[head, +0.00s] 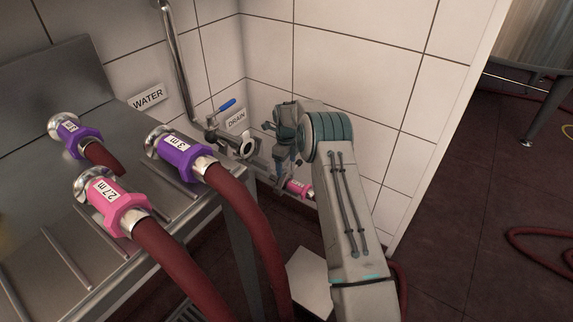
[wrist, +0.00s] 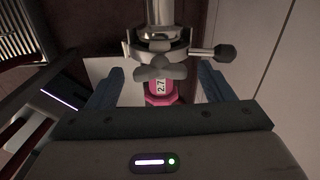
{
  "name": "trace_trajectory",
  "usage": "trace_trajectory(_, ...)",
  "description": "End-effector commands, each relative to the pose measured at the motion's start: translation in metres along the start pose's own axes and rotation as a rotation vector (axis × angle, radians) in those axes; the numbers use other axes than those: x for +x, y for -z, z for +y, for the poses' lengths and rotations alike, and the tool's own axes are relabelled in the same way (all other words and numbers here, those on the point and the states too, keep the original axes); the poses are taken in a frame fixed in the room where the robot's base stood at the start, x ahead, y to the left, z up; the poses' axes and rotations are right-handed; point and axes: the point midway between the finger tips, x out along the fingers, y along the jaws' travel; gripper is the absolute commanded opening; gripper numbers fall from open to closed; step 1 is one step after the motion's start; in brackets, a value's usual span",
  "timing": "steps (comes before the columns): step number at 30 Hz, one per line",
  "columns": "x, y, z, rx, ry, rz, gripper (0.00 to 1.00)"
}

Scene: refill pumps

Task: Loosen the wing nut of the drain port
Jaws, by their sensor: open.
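The drain port's grey wing nut (wrist: 153,71) shows in the wrist view on a metal clamp (wrist: 160,46) around the pipe joint. My gripper (wrist: 160,73) is open, with one dark finger to the left and one to the right of the wing nut in the picture. Neither finger visibly touches it; the depth between them is hard to tell. A pink coupling labelled 2.7 (wrist: 158,92) sits just below the clamp. In the head view my gripper (head: 284,158) is at the port below the DRAIN sign (head: 236,121), and the wing nut is hidden or too small to make out.
A black-knobbed lever (wrist: 224,53) sticks out right of the clamp. A metal bench (head: 55,215) at left holds purple (head: 182,158) and pink (head: 112,203) hose ends. Floor at right is mostly free.

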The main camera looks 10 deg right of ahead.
Motion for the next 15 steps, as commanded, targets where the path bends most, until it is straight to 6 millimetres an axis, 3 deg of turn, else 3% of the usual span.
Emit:
trace_trajectory(7,0.0003,-0.0002,-0.0001,0.0,0.001,-0.001,0.75)
trace_trajectory(8,0.0003,-0.0003,-0.0001,0.0,0.001,-0.001,0.69)
trace_trajectory(12,0.0002,-0.0003,0.0,0.0,0.0,-0.001,0.3)
trace_trajectory(15,0.0001,-0.0004,0.0,0.0,0.0,-0.001,0.3)
